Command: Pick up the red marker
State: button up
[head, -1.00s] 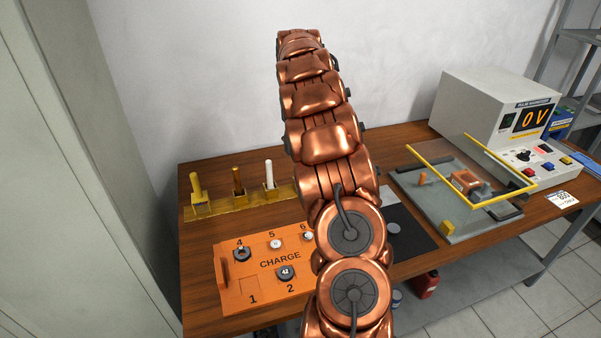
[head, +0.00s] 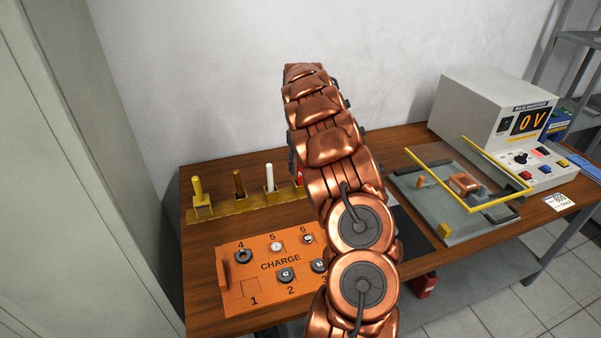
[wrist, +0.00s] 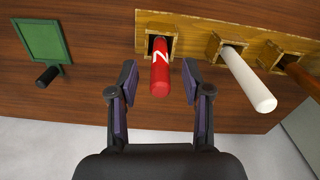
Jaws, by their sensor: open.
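The red marker (wrist: 160,74) stands in a slot of the wooden rack (wrist: 205,45) in the wrist view, with a white mark on its side. A small red part of the marker (head: 299,176) shows in the head view beside my arm. My gripper (wrist: 158,78) is open in the wrist view, with one finger on each side of the red marker. I see gaps between the marker and both fingers. In the head view my arm hides the gripper.
A white marker (wrist: 248,78) and a brown one (wrist: 304,77) stand right of the red marker. A green-framed panel (wrist: 63,40) is at the left. The orange CHARGE board (head: 240,290) and a yellow-railed fixture (head: 440,236) are on the table.

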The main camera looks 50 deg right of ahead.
jog(key=shift+f, duration=0.75)
grip_shut()
